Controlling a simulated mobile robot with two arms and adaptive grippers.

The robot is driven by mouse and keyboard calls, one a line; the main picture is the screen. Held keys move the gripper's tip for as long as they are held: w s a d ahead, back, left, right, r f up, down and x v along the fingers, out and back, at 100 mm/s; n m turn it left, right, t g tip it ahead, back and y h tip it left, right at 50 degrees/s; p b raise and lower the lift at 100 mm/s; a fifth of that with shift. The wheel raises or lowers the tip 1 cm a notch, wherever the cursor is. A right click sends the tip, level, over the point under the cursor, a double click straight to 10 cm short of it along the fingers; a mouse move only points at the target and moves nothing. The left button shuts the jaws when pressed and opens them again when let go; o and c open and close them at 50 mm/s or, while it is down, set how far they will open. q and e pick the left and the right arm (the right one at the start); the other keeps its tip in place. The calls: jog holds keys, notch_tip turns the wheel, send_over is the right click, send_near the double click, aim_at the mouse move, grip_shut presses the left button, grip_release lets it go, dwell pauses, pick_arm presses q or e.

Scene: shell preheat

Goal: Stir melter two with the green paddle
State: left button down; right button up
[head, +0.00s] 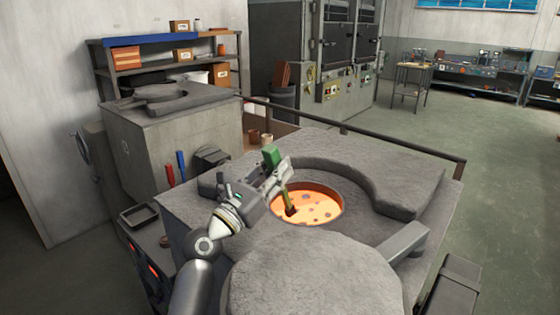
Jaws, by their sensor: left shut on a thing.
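The melter (420,190) in front of me is a grey stone-like block with a round opening full of glowing orange melt (318,204). Its number cannot be read. The green paddle (271,156) has a green handle, and its shaft runs down into the melt near the left side of the opening. The paddle's lower end is hidden in the melt. My left gripper (275,178) is shut on the paddle just below the green top, above the opening's left rim. My right gripper is not in view.
A round grey lid (315,280) lies at the front of the melter. A second melter (175,125) stands behind at left, with red and blue handles (176,171) beside it. A dark rail (350,133) runs behind.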

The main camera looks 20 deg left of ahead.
pick_arm(q)
jog(key=shift+w, duration=0.15)
jog(key=shift+d, duration=0.1)
jog(key=shift+d+p, duration=0.2)
jog(key=shift+p, duration=0.1)
jog(key=d, duration=0.1)
jog(key=s+d+p, duration=0.1)
jog(key=d, duration=0.1)
jog(key=shift+s+d+p, duration=0.1)
jog(key=shift+s+p, duration=0.25)
jog(key=shift+p, duration=0.05)
